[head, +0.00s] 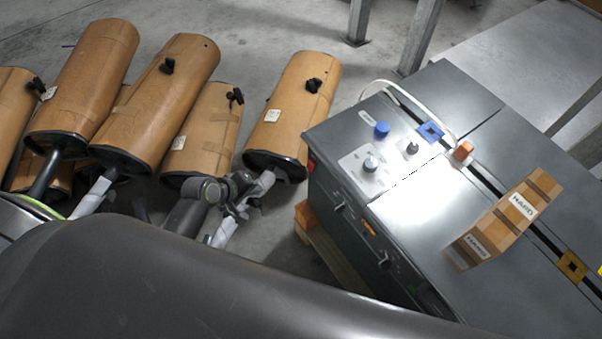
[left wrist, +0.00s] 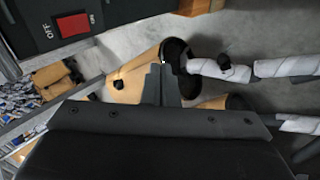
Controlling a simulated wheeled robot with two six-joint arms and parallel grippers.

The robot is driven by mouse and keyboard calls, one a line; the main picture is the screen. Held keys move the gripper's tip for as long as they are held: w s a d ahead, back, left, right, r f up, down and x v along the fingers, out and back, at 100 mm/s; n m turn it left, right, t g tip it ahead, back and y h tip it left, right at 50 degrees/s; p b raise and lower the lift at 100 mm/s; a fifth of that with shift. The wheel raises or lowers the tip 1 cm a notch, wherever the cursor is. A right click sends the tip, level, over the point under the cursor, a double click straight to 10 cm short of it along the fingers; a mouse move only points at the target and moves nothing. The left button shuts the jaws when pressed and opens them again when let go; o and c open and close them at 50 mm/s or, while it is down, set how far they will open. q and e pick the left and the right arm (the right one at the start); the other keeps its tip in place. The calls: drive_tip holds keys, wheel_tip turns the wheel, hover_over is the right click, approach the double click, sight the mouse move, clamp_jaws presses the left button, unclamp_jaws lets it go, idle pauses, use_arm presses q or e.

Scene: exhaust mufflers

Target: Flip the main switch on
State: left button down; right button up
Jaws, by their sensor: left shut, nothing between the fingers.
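The main switch is a red rocker (left wrist: 73,25) on a dark panel marked OFF and ON, at the upper left of the left wrist view. In the head view a small red part (head: 311,166) shows on the left side of the grey machine cabinet (head: 335,215). My left gripper (head: 250,193) is left of the cabinet, apart from it. In the left wrist view its fingers (left wrist: 159,82) are together and empty, below and right of the switch, not touching it. The rocker's position is not clear. My right gripper is not in view.
A cardboard box (head: 505,217) lies on the cabinet top, with a blue knob (head: 382,129) and an orange block (head: 463,151). A wooden pallet (head: 335,262) is under the cabinet.

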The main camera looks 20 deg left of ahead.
sight(311, 165)
use_arm(q)
drive_tip(key=w+d+r+h, duration=0.1)
drive_tip(key=d+r+h, duration=0.1)
drive_tip(key=r, duration=0.5)
drive_tip(key=shift+w+d+t+b, duration=0.15)
drive_tip(key=shift+d+t+b, duration=0.2)
drive_tip(key=shift+d, duration=0.3)
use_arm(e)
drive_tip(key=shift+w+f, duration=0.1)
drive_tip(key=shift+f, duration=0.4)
